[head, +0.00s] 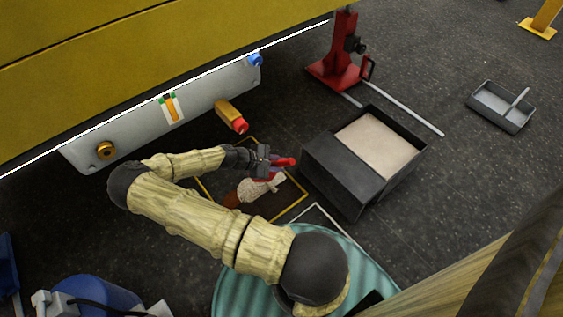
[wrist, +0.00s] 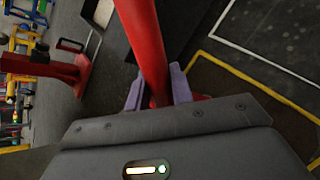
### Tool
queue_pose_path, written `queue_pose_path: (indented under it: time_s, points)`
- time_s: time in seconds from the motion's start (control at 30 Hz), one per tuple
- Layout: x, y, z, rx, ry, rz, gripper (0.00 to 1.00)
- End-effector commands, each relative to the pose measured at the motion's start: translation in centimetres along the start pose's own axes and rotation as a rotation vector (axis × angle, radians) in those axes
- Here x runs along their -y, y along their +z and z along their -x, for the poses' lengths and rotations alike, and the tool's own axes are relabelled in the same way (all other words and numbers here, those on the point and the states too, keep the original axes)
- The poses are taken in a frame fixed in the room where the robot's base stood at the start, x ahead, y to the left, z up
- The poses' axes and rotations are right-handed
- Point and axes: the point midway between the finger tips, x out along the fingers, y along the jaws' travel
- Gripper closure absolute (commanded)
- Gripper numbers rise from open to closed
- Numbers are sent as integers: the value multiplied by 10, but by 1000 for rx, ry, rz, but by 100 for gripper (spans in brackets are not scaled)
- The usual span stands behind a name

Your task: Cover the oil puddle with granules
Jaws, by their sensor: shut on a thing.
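My gripper (head: 266,163) is shut on a red handle (wrist: 147,45), which stands up between the purple fingers in the wrist view. In the head view the red handle (head: 284,162) sticks out to the right of the fingers. The tool's far end cannot be made out. Below is a dark brown oil puddle (head: 287,200) inside a yellow floor outline. A pale patch (head: 262,188), seemingly granules, lies over part of this area. A reddish-brown rounded shape (head: 231,201) shows at its left. The black granule bin (head: 328,176) stands to the right, holding beige granules (head: 377,146).
A red jack stand (head: 340,65) stands behind the bin. A grey tray (head: 500,106) lies far right. A yellow boom (head: 150,55) with a grey plate (head: 200,113) hangs at the back left. An orange-and-red cylinder (head: 230,115) is near the outline.

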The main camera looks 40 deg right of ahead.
Motion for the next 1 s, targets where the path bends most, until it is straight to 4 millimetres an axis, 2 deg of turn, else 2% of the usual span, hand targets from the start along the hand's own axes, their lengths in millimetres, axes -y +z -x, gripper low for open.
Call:
queue_pose_path:
  time_s: [1.0]
  points:
    - [32,-15,44,0,-1,0,100]
